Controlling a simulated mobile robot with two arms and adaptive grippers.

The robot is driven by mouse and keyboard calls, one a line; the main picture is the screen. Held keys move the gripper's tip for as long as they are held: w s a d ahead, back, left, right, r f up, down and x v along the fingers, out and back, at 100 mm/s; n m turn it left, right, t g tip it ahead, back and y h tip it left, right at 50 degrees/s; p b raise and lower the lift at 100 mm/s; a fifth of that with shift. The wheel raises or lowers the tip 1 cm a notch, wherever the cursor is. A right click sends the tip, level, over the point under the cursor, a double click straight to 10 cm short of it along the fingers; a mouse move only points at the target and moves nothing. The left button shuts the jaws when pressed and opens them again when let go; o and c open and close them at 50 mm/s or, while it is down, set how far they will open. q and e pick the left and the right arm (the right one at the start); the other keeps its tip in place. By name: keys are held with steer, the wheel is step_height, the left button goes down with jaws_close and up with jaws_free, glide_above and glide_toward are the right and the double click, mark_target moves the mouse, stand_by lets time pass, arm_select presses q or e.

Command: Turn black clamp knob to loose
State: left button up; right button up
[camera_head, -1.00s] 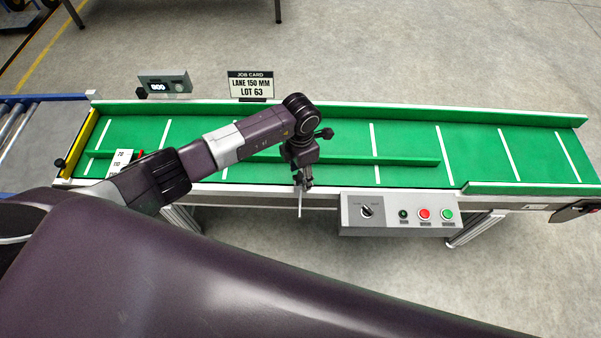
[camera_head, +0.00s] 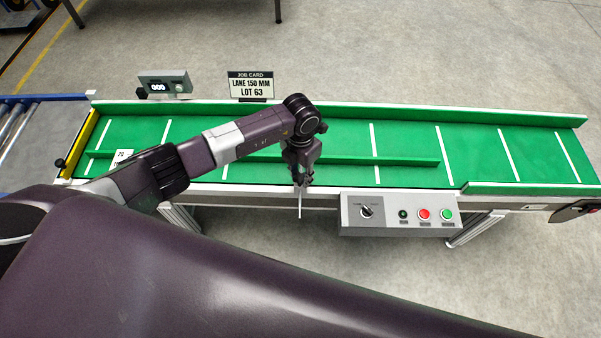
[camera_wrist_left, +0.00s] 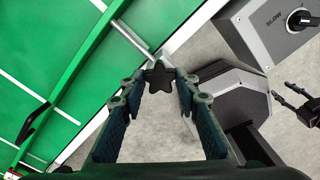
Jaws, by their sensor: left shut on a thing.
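The black clamp knob (camera_wrist_left: 158,77) is star-shaped and sits at the end of a metal rod beside the green conveyor in the left wrist view. My left gripper (camera_wrist_left: 160,80) has a finger on each side of it and is shut on it. In the head view my left gripper (camera_head: 301,178) points down at the conveyor's front edge, and the knob cannot be made out there. A small black two-fingered gripper, which looks like my right one (camera_wrist_left: 283,93), shows at the right of the wrist view with its fingers apart.
A grey control box (camera_head: 385,225) with a selector and buttons hangs right of my left gripper. A green guide rail (camera_head: 390,161) runs along the belt. A display box (camera_head: 165,87) and job card (camera_head: 250,86) reading "LANE 150 MM" stand behind.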

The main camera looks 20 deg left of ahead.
mark_target(301, 177)
arm_select(q)
steer(key=shift+n, duration=0.6)
steer(key=o, duration=1.2)
steer(key=shift+c, duration=0.2)
step_height(301, 177, up, 12)
